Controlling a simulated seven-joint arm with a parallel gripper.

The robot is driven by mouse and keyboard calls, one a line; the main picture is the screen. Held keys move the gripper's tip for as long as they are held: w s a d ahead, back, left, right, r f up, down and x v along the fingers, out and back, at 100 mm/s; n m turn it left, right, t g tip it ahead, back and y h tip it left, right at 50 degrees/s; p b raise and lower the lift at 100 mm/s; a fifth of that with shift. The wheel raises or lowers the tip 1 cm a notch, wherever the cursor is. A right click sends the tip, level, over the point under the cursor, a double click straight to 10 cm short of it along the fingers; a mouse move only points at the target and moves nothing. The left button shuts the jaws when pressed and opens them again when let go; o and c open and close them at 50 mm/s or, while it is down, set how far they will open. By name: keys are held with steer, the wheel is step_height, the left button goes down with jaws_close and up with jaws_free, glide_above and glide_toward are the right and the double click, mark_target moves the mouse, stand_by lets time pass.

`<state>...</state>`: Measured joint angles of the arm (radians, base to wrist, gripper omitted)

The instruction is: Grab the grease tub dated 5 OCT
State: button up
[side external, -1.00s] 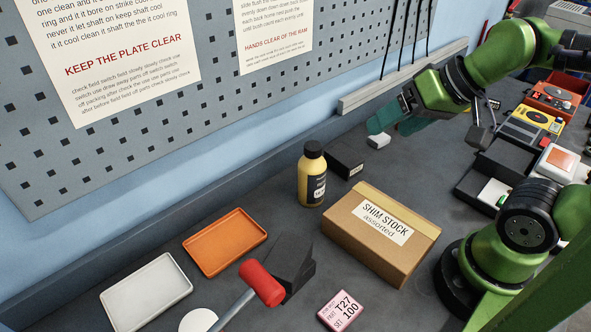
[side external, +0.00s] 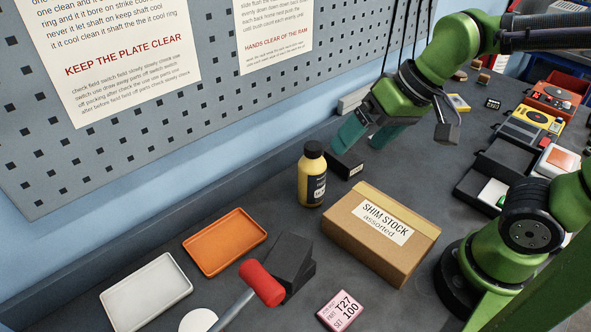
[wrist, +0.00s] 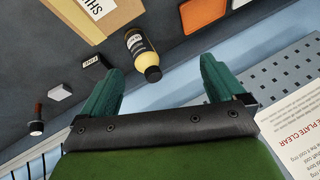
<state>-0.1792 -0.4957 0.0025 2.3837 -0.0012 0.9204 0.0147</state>
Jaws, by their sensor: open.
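I cannot make out a grease tub with a readable 5 OCT date in either view. My gripper (side external: 366,135) is open and empty above the back of the bench near the pegboard wall. Its two teal fingers also show wide apart in the wrist view (wrist: 160,72). A yellow bottle with a black cap (side external: 311,180) stands upright to the left of the gripper. In the wrist view the bottle (wrist: 144,58) appears between the fingers, apart from them.
A cardboard SHIM STOCK box (side external: 375,255) stands in front of the bottle. An orange tray (side external: 225,241), a white tray (side external: 146,292), a red-headed mallet (side external: 262,283) and a pink label block (side external: 340,311) lie nearer. A black open case (side external: 478,187) is at right. A small grey block (wrist: 60,93) shows in the wrist view.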

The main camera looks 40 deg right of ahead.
steer(key=w+a+f+m+g, duration=0.2)
steer(key=a+g, duration=0.1)
steer(key=a, duration=0.7)
steer(key=w+a+f+m+g, duration=0.1)
steer(key=a+f+m+g, duration=0.15)
steer(key=a, duration=0.75)
steer(key=w+a+f+m+g, duration=0.1)
steer(key=w+a+m+g, duration=0.15)
steer(key=a, duration=0.75)
steer(key=x, duration=1.7)
steer(key=shift+s+a, duration=0.25)
steer(key=shift+a, duration=0.05)
steer(key=c, duration=1.2)
steer(key=shift+r, duration=0.1)
steer(key=shift+c, duration=0.4)
